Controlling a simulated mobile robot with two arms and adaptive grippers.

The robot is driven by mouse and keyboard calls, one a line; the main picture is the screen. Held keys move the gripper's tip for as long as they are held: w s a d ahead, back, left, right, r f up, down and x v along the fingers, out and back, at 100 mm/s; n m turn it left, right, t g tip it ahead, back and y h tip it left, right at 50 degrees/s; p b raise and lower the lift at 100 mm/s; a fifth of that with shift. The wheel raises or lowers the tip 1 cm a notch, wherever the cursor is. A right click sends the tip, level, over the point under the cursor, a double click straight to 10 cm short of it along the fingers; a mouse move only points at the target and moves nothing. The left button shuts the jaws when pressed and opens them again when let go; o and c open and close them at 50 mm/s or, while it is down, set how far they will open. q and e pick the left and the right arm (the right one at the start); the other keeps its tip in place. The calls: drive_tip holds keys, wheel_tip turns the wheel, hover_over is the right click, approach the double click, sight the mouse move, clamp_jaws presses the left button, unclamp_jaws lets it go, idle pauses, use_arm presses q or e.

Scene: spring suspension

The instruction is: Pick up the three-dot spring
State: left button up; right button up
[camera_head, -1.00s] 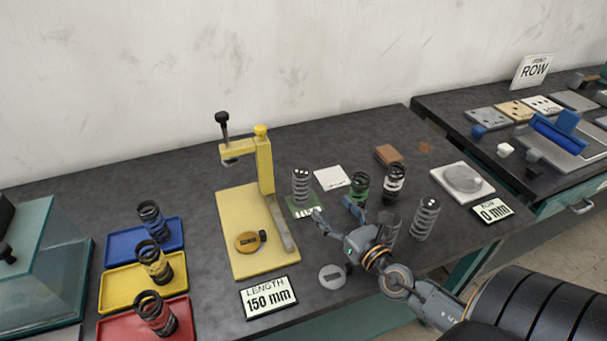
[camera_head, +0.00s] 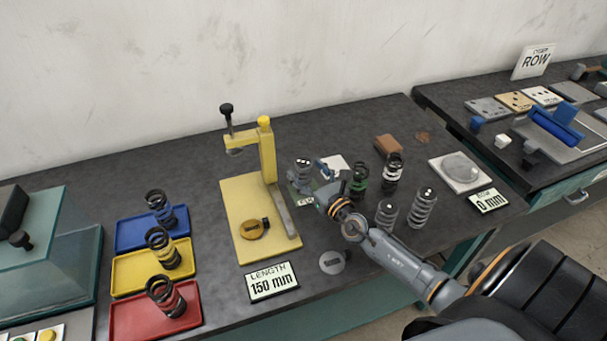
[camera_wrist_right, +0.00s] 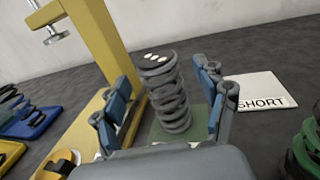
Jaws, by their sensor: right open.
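A grey spring with three white dots on its top (camera_wrist_right: 165,90) stands upright on a green card (camera_wrist_right: 163,130). In the head view the three-dot spring (camera_head: 303,168) shows just right of the yellow press, partly hidden by my right gripper (camera_head: 312,179). In the right wrist view the blue-padded fingers of my right gripper (camera_wrist_right: 163,98) are open, one on each side of the spring, with gaps visible. My left gripper is not in view.
The yellow press (camera_head: 240,210) stands close on the left. A SHORT card (camera_wrist_right: 262,90) lies to the right. Green-black (camera_head: 359,182), white-black (camera_head: 393,170) and grey springs (camera_head: 423,207) stand nearby. Coloured trays (camera_head: 118,238) with springs are at left.

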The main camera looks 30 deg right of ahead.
drive_tip(key=shift+w, duration=1.05)
drive_tip(key=shift+s, duration=0.1)
drive_tip(key=c, duration=1.5)
drive_tip(key=shift+o, duration=0.2)
